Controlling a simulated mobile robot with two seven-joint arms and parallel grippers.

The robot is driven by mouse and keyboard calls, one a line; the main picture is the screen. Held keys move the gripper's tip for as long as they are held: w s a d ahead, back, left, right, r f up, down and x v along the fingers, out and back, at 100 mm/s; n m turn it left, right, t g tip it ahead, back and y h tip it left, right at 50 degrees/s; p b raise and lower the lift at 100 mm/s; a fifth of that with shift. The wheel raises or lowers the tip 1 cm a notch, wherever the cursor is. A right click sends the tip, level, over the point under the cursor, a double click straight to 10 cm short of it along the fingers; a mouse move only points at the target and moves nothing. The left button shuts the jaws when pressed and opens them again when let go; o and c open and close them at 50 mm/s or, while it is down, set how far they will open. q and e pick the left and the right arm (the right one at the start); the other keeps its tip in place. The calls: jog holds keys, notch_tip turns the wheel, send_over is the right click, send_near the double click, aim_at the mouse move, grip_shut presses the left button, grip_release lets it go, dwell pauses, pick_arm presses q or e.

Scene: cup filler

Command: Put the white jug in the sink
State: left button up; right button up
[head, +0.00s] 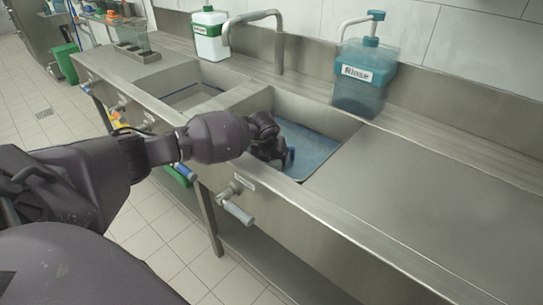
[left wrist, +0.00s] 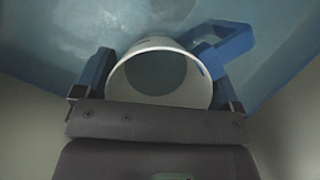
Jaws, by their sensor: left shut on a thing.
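The white jug (left wrist: 160,72) shows in the left wrist view as a round white rim with an open mouth. A blue loop-shaped part stands beside its rim on the right; I cannot tell whether it is the handle. My left gripper (head: 277,156) is shut on the jug, with one finger on each side of it. In the head view the gripper reaches down into the right-hand basin of the sink (head: 335,122), and the jug is hidden there. The basin holds bluish water, seen behind the jug in the wrist view. My right gripper is not in view.
A second basin (head: 190,85) lies to the left. A tap (head: 280,45) stands behind the basins. A white bottle with green label (head: 210,35) and a blue "Rinse" dispenser (head: 365,80) stand along the back. The steel counter (head: 450,190) on the right is clear.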

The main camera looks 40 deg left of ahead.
pick_arm(q)
jog(key=shift+f, duration=0.2)
jog(key=o, duration=0.7)
jog(key=shift+r, duration=0.1)
jog(key=shift+c, duration=0.2)
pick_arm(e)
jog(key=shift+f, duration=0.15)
pick_arm(q)
jog(key=shift+r, duration=0.1)
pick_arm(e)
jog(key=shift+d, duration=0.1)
pick_arm(q)
jog(key=p+v, duration=0.2)
jog(key=v, duration=0.8)
jog(key=shift+r+p, duration=0.25)
jog(key=shift+p, duration=0.1)
jog(key=shift+v, duration=0.8)
jog(key=shift+s, duration=0.1)
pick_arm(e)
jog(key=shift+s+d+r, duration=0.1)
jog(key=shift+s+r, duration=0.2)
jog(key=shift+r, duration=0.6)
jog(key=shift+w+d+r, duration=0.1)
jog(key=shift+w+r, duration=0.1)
